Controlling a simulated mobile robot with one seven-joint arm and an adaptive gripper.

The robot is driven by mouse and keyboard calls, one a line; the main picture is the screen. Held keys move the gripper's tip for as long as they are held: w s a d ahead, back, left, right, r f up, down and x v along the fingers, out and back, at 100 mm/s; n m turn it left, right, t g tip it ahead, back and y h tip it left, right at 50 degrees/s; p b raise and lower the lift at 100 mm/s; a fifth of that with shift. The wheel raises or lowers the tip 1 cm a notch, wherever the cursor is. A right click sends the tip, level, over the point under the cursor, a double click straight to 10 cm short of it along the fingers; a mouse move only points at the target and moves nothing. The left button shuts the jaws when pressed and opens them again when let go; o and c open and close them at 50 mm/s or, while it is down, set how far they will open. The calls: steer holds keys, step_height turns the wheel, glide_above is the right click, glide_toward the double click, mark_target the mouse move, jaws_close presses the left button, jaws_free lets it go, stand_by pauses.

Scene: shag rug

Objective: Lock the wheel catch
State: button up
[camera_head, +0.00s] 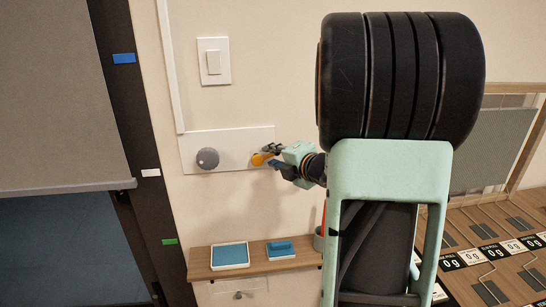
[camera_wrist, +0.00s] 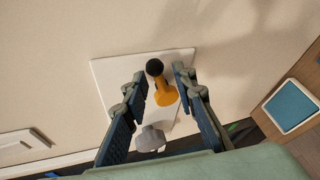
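A white plate (camera_head: 235,139) on the wall carries a round grey knob (camera_head: 208,158) at its left and an orange catch handle (camera_head: 259,159) at its right. In the wrist view the orange handle (camera_wrist: 164,94) has a black rounded end. My gripper (camera_wrist: 161,78) is open, with one blue-grey finger on each side of the orange handle. Gaps show between the handle and both fingers. In the head view my gripper (camera_head: 272,156) reaches the plate from the right and partly hides the handle.
A white wall switch (camera_head: 214,62) is above the plate. A wooden shelf (camera_head: 255,264) below holds a blue-topped tray (camera_head: 230,255) and a smaller blue item (camera_head: 281,250). A dark door frame stands at the left. The wall around the plate is mostly bare.

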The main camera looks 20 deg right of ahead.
steer(key=v, duration=1.2)
steer(key=shift+w, duration=0.1)
